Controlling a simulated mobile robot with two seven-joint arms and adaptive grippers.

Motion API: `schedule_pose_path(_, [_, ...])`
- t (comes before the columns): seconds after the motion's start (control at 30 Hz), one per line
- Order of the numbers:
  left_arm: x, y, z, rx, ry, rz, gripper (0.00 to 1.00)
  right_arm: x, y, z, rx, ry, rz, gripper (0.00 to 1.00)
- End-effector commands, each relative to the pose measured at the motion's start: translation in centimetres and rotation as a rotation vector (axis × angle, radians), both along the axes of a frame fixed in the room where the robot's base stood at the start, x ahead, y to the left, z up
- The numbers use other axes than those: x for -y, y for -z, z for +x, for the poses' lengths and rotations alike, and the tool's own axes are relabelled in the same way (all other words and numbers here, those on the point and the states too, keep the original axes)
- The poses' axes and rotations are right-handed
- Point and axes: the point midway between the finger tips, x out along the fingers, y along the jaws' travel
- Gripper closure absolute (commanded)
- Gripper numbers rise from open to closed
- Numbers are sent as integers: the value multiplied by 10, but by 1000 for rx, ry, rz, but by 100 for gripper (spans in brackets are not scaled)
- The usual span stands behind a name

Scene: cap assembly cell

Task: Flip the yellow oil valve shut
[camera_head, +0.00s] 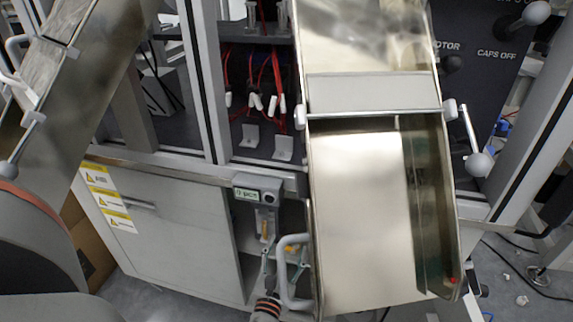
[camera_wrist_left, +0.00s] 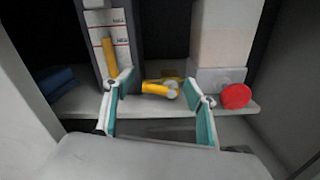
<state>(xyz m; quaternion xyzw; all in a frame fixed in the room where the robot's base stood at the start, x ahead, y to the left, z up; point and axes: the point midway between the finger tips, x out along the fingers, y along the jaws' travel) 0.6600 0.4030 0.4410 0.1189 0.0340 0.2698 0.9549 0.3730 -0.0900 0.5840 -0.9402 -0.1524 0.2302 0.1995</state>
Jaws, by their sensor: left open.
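In the left wrist view, a yellow valve lever (camera_wrist_left: 156,89) lies roughly level on a shelf inside the cabinet, beside a round fitting. A second yellow handle (camera_wrist_left: 110,58) stands upright to its left; I cannot tell for certain which one is the oil valve. My left gripper (camera_wrist_left: 160,80) is open, its teal-padded fingers apart on either side of the level lever, with no visible contact. In the head view my left gripper (camera_head: 281,258) is at the cabinet opening, partly hidden by a grey handle. An upright yellow part (camera_head: 265,229) shows above it. My right gripper is not in view.
A red round knob (camera_wrist_left: 236,96) sits right of the fingers. A blue object (camera_wrist_left: 57,82) lies at left. In the head view, a metal chute (camera_head: 365,220) overhangs on the right, and a grey cabinet door (camera_head: 170,230) bounds the left.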

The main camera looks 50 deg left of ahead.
Motion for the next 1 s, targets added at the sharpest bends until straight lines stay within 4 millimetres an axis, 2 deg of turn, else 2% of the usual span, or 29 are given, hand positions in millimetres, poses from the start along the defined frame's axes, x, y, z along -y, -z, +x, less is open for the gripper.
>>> schedule_pose_path(0.4, [0, -70, 0, 3, 0, -2, 44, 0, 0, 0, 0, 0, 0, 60])
schedule_pose_path(0.6, [0, -85, 0, 1, 1, 0, 44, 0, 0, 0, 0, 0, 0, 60])
schedule_pose_path(0.87, [0, -87, 0, 0, 1, 0, 44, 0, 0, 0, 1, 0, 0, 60])
schedule_pose_path(0.9, [0, -87, 0, 0, 1, 0, 46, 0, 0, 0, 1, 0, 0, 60])
schedule_pose_path(1.0, [2, -84, 1, -1, 7, -19, 72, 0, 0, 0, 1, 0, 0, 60])
